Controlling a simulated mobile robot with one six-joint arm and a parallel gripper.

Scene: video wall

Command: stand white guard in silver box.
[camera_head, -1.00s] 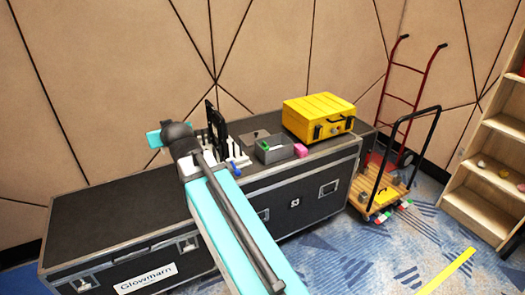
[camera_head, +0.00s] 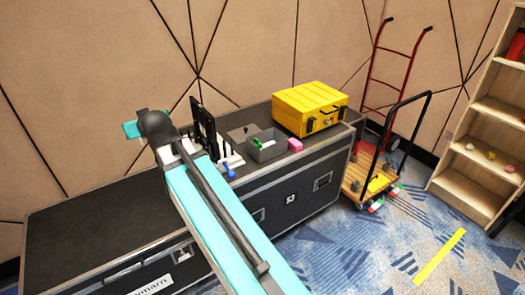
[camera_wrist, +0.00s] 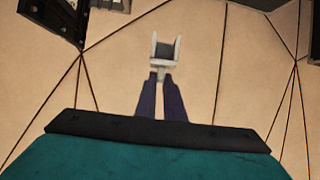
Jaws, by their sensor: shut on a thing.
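The white guard (camera_wrist: 164,63), a small pale forked piece with a grey middle, is in the wrist view. My gripper (camera_wrist: 161,78) is shut on its lower end, and the guard stands out beyond the fingertips against the tan wall. In the head view my gripper and the guard are hidden behind my arm. The silver box (camera_head: 267,155), a small open grey bin, stands on the black flight case to the right of my arm. A green thing (camera_head: 257,142) and something white are in it.
A yellow toolbox (camera_head: 310,108) and a pink block (camera_head: 295,145) are near the box. A black upright stand (camera_head: 203,128) and a blue item (camera_head: 228,171) stand between my arm and the box. The flight case (camera_head: 85,225) has bare top at left.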

